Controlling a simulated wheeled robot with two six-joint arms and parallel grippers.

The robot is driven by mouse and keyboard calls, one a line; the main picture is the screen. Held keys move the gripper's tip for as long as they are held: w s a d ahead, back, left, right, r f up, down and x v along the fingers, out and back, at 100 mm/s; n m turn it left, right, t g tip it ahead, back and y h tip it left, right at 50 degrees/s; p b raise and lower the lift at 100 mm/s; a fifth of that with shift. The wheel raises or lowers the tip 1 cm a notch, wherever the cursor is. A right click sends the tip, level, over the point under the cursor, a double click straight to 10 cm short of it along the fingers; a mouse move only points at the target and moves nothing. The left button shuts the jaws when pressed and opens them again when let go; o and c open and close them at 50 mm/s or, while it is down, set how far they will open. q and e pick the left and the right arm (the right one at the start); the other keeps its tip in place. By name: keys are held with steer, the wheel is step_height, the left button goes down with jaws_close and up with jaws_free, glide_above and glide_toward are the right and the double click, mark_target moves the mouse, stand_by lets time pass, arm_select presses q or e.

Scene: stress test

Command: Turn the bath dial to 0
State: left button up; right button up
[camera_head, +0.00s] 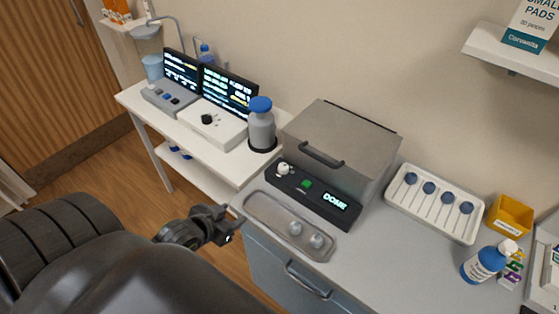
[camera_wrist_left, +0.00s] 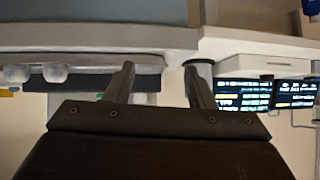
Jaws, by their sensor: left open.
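The grey lidded bath (camera_head: 340,145) stands on the counter, lid shut. Its black front panel (camera_head: 315,196) carries a white knob-like dial (camera_head: 284,169), a green button (camera_head: 306,184) and a display reading "DONE". The dial's setting is too small to read. My left gripper (camera_head: 232,225) is in front of the counter's left front edge, near the steel tray and apart from the dial. In the left wrist view its two fingers (camera_wrist_left: 160,82) are spread with nothing held between them. The dial is not clear in that view. My right gripper is not in view.
A steel tray (camera_head: 262,215) with two whitish round pieces lies before the panel. A grey blue-capped bottle (camera_head: 261,125) stands left of the bath, near a white box with a black knob (camera_head: 207,119) and two screens. A white rack (camera_head: 430,211) stands to the right.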

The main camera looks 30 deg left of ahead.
arm_select(q)
step_height(320, 180, up, 9)
steer(key=w+d+m+t+h, duration=0.1)
steer(key=w+d+t+h, duration=0.1)
steer(key=t, duration=0.1)
glide_toward(281, 168)
steer(key=p+x, duration=0.1)
steer(key=x, duration=0.6)
steer(key=shift+w+f, duration=0.1)
steer(key=shift+w, duration=0.15)
steer(key=shift+x, duration=0.9)
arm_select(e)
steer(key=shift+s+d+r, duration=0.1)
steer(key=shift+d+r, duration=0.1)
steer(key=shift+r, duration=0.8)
arm_select(q)
steer(key=shift+c, duration=0.3)
